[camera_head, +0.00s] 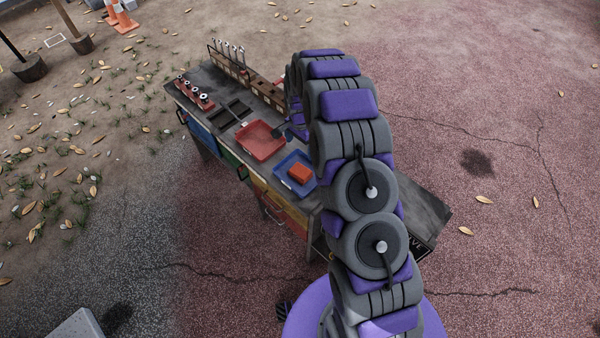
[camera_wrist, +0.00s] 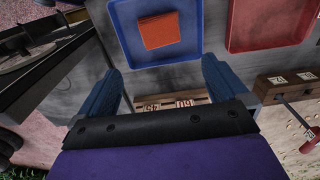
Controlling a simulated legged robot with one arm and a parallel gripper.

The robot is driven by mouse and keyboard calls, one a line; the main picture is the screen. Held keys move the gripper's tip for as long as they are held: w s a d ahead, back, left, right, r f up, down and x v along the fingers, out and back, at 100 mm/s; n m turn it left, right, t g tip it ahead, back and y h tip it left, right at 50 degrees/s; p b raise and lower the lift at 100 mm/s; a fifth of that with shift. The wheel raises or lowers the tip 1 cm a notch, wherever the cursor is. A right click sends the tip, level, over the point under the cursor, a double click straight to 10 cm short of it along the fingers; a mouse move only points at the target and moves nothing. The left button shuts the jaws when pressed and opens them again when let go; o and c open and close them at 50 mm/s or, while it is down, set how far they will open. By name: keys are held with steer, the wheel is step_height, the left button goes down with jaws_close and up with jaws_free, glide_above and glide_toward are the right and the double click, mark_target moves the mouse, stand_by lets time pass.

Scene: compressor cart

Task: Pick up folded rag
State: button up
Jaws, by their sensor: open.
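The folded rag (camera_head: 300,173) is a small orange-red square. It lies in the blue tray (camera_head: 283,165) on the cart's top. In the wrist view the rag (camera_wrist: 161,30) sits in the blue tray (camera_wrist: 197,50), near the top of the picture. My gripper (camera_wrist: 167,78) is open, with its two blue-grey fingers apart and nothing between them. The rag lies beyond the fingertips in the wrist view. In the head view my arm reaches over the cart and hides the gripper's fingers almost wholly.
A red tray (camera_head: 261,141) stands beside the blue one on the cart (camera_head: 215,86). A wooden rack (camera_head: 247,76) with upright tools stands along the far edge, and a row of small items (camera_head: 195,93) at the far left end. My arm covers part of the cart's right side.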

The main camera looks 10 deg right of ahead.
steer(key=b, duration=0.2)
glide_above(300, 171)
step_height(300, 171, down, 11)
steer(key=shift+r, duration=0.1)
steer(key=shift+w+f+b, duration=0.1)
steer(key=shift+f+b, duration=0.4)
steer(key=shift+f, duration=2.2)
steer(key=shift+r, duration=0.1)
steer(key=c, duration=0.8)
steer(key=shift+r, duration=0.1)
step_height(300, 171, up, 10)
steer(key=p, duration=0.2)
